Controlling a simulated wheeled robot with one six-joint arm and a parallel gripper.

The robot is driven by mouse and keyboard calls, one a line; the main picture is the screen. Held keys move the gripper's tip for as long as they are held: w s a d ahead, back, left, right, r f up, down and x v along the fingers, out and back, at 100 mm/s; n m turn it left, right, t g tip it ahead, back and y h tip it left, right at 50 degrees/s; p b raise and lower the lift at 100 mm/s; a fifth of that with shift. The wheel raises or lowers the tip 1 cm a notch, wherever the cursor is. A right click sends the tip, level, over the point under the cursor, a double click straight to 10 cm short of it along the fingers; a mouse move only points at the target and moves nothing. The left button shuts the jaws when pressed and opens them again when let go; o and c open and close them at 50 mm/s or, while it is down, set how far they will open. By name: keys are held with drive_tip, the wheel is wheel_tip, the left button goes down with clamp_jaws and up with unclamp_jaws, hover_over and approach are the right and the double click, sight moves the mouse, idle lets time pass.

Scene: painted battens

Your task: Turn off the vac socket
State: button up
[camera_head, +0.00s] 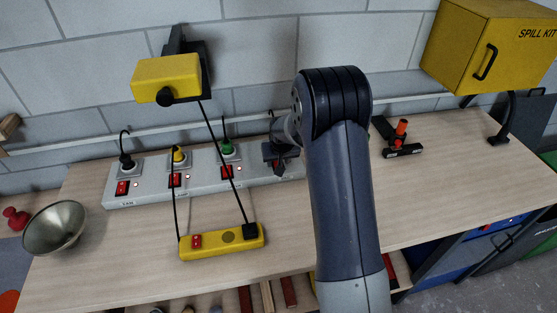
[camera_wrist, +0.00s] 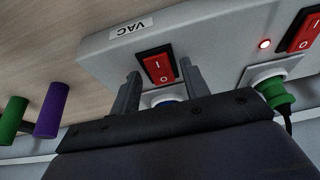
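The grey socket strip (camera_head: 146,190) lies along the back of the bench, with several sockets and red switches. In the wrist view, the strip (camera_wrist: 217,38) carries a label reading VAC (camera_wrist: 131,27). The vac socket's red rocker switch (camera_wrist: 158,66) is just below this label. My gripper (camera_wrist: 159,70) is open, with one finger on each side of the switch and nothing held. Contact with the strip cannot be told. In the head view, my arm hides much of the strip's right end.
A green plug (camera_wrist: 275,92), a lit red lamp (camera_wrist: 265,44) and another red switch (camera_wrist: 305,32) are beside the vac socket. A yellow block (camera_head: 218,243) with hanging cords lies in front.

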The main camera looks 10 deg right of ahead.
drive_tip(key=c, duration=0.9)
drive_tip(key=shift+o, duration=0.2)
drive_tip(key=shift+w+r+g+p, duration=0.1)
drive_tip(key=shift+w+g+p, duration=0.1)
drive_tip(key=shift+g, duration=0.5)
drive_tip(key=shift+w+r+g+p, duration=0.1)
drive_tip(key=shift+w+g+p, duration=0.1)
drive_tip(key=shift+g, duration=0.5)
drive_tip(key=o, duration=1)
drive_tip(key=r+b, duration=0.1)
drive_tip(key=r, duration=0.2)
drive_tip(key=s+r+b, duration=0.1)
drive_tip(key=r, duration=0.6)
drive_tip(key=shift+s+r+b, duration=0.25)
drive_tip(key=shift+r+b, duration=0.1)
drive_tip(key=shift+b, duration=0.05)
